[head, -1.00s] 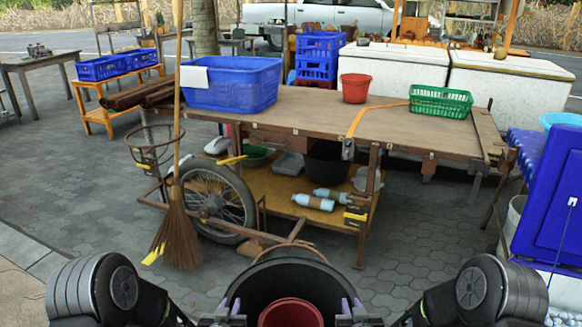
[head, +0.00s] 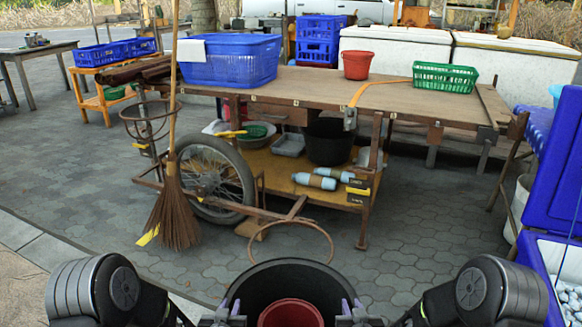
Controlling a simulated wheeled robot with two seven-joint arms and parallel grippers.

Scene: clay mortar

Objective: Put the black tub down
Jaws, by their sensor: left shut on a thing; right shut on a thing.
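The black tub (head: 262,281) is at the bottom centre of the head view, close in front of me, with its lower part cut off by the frame. A red pot (head: 290,314) sits inside it. My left gripper (head: 232,312) is shut on the tub's left rim. My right gripper (head: 350,312) is shut on its right rim. The tub looks level and held up between both arms. Its underside is out of view.
A wooden cart (head: 300,87) stands ahead, bearing a blue basket (head: 229,62), a red bucket (head: 357,62) and a green basket (head: 444,77). A broom (head: 174,215) leans at its left. A blue cooler (head: 553,170) is at right. Paving (head: 400,240) before the cart is clear.

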